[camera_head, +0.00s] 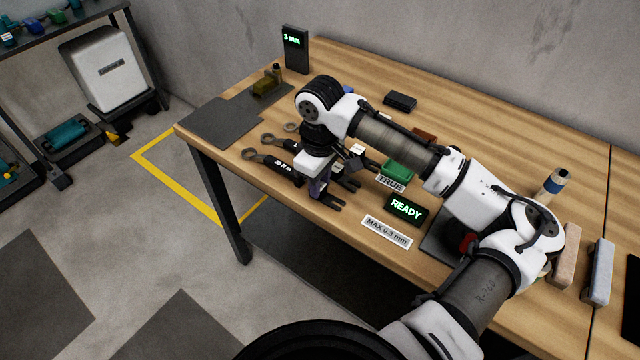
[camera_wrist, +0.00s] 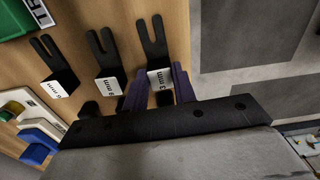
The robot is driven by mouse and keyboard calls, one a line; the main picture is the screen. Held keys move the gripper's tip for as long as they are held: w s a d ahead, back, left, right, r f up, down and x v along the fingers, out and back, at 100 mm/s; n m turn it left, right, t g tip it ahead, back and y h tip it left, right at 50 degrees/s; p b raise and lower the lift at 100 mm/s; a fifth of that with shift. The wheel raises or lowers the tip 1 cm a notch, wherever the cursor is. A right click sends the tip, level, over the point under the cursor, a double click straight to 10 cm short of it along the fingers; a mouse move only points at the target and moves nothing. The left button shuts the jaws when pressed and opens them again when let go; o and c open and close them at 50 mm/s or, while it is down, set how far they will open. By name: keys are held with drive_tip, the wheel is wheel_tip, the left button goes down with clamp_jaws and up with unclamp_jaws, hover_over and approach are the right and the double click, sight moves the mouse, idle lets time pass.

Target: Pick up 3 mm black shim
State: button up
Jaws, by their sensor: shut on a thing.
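The black 3 mm shim (camera_wrist: 159,62) is a forked plate with a bent white-labelled tab. In the wrist view the label reads "3 mm", and the fork points away from my gripper. My gripper (camera_wrist: 158,86) is shut on its labelled end, with one purple finger on each side. In the head view my gripper (camera_head: 319,187) is over the front part of the table, and the shim's fork (camera_head: 330,202) shows just beyond the fingers. I cannot tell whether the shim still touches the table.
Two similar black shims, a middle one (camera_wrist: 106,62) and a farther one (camera_wrist: 58,70), stand in a row beside it. Dark wrenches (camera_head: 270,162), a green block (camera_head: 397,171) and a READY display (camera_head: 406,209) are close by. A "3 mm" display (camera_head: 296,50) stands at the back.

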wheel_tip(320, 180, up, 20)
drive_tip(key=b, duration=0.1)
drive_tip(key=shift+b, duration=0.35)
drive_tip(key=shift+f, duration=0.1)
wheel_tip(320, 180, down, 20)
drive_tip(key=shift+r+p, duration=0.2)
drive_tip(key=shift+p, duration=1.05)
drive_tip(key=shift+f, duration=0.25)
drive_tip(key=o, duration=1)
drive_tip(key=shift+b, duration=0.45)
